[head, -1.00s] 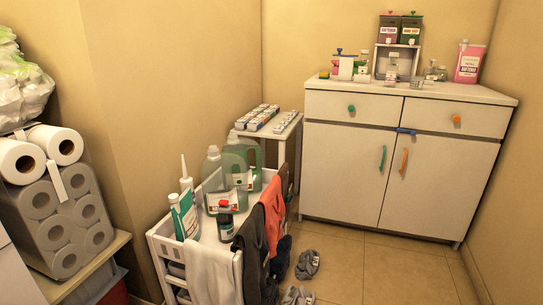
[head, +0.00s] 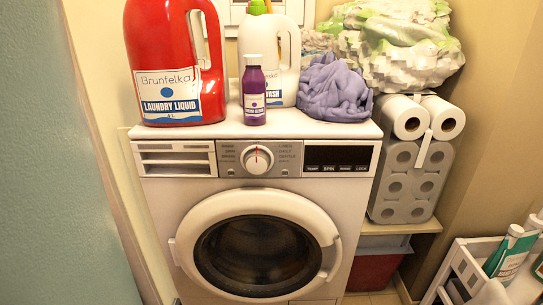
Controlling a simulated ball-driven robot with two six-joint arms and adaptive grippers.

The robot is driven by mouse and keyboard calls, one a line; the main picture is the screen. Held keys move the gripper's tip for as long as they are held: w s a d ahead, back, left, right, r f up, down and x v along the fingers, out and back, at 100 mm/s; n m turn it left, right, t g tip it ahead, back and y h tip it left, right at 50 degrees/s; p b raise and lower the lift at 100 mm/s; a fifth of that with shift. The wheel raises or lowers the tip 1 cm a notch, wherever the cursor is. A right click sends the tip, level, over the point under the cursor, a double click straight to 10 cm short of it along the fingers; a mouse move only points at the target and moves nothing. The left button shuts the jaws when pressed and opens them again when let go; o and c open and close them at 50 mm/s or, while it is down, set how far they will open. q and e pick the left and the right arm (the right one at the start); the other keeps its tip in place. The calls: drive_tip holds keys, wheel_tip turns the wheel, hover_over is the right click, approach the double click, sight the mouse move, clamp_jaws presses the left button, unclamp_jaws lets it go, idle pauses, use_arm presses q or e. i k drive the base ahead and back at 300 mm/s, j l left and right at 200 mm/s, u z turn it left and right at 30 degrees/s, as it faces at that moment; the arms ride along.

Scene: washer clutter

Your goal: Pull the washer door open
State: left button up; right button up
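A white washer (head: 355,205) stands straight ahead in the head view, with a drawer, a dial and a dark display along its top front. Its round door (head: 207,212) has a white ring and dark glass, and it looks closed. A pale handle (head: 332,262) shows at the right edge of the ring. Neither gripper is in view.
A red laundry liquid jug (head: 168,95), a purple bottle (head: 254,100), a white jug (head: 272,62) and a purple cloth (head: 334,92) sit on the washer. Paper rolls (head: 405,180) stand on a shelf to the right. A white cart (head: 468,262) is at lower right.

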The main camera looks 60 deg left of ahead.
sight(206, 219)
drive_tip(key=k+j+u, duration=0.1)
drive_tip(key=u, duration=0.4)
drive_tip(key=j+u, duration=0.2)
drive_tip(key=u, duration=0.3)
drive_tip(key=k+j+u, duration=0.1)
drive_tip(key=u, duration=0.4)
drive_tip(key=j, duration=0.1)
